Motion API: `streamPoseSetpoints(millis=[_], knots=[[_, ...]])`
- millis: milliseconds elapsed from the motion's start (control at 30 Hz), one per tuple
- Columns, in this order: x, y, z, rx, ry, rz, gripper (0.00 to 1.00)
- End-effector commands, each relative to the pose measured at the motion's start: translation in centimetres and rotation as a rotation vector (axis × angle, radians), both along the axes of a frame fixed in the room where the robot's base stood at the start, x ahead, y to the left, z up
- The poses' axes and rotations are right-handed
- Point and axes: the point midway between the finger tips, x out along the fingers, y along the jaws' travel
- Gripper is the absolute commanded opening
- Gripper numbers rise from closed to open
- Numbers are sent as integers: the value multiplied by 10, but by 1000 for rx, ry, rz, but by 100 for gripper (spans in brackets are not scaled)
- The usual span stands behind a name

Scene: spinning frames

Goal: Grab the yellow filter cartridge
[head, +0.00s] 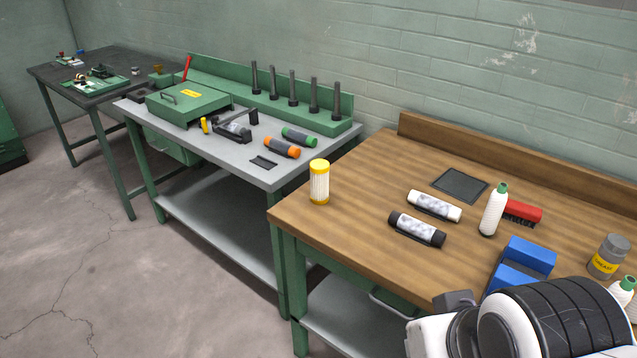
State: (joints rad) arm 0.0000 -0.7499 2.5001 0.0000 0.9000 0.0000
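The yellow filter cartridge (319,183) stands upright near the left edge of the wooden workbench (345,215). It has a yellow cap, a white pleated body and a yellow bottom rim. Nothing touches it or covers it. Part of my arm, white with black ribbed sections, shows at the bottom right, well to the right of and in front of the cartridge. I cannot make out any gripper fingers in this view.
On the wooden bench are a white roll (434,206), a black-ended roll (416,230), a dark mat (460,186), a white bottle (494,210), a red brush (522,211), a blue block (529,256) and a grey can (608,257). A grey-topped bench (225,155) stands to the left.

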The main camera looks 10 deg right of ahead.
Motion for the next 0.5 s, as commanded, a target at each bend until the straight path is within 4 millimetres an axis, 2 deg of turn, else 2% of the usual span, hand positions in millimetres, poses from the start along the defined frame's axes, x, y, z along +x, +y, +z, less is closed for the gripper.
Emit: streamPoseSetpoints(millis=[267,367,500], knots=[[0,0,0,0,0,0,0],[0,0,0,0,0,0,21],[0,0,0,0,0,0,57]])
